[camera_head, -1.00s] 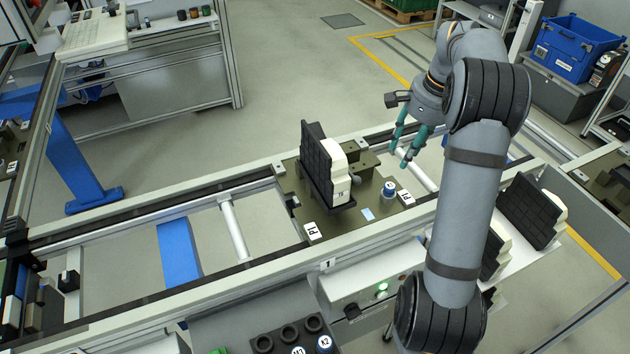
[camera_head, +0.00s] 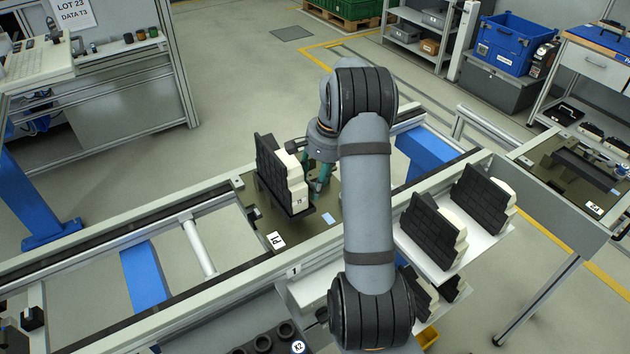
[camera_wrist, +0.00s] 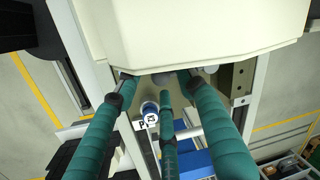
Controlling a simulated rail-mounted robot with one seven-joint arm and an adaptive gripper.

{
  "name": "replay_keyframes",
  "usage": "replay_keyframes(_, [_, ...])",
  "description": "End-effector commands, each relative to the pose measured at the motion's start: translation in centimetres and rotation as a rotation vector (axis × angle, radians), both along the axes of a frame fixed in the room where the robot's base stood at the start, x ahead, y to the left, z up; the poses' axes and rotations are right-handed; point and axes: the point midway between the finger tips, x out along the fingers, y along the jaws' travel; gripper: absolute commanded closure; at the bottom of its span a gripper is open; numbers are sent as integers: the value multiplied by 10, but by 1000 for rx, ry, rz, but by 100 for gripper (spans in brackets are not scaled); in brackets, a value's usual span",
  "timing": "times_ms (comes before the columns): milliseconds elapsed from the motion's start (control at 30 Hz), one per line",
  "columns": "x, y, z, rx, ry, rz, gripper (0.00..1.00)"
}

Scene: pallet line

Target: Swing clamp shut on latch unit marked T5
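A latch unit with a black ribbed front and cream back (camera_head: 270,170) stands upright on the olive pallet plate (camera_head: 248,205). I cannot read a T5 mark on it, and I cannot make out its clamp. My gripper (camera_head: 315,198), with teal fingers, is low beside the cream side, right of the unit. In the wrist view, a large cream body (camera_wrist: 200,35) fills the top, with the spread fingertips of my gripper (camera_wrist: 155,82) at its lower edge. I see no grip on it; contact is unclear. A blue-capped knob (camera_wrist: 150,107) shows between the fingers.
Rails (camera_head: 95,270) run along both sides of the pallet. Several more black-and-cream units (camera_head: 434,232) stand on a white shelf to the right of my arm. Another fixture plate (camera_head: 545,165) is at the far right. A rack with round sockets (camera_head: 263,342) lies in front.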

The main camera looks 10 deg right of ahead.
Motion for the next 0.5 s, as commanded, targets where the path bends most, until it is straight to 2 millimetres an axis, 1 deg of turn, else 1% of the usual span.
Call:
replay_keyframes(300, [0,0,-3,-1,-1,0,62])
replay_keyframes(500, [0,0,-3,-1,-1,0,74])
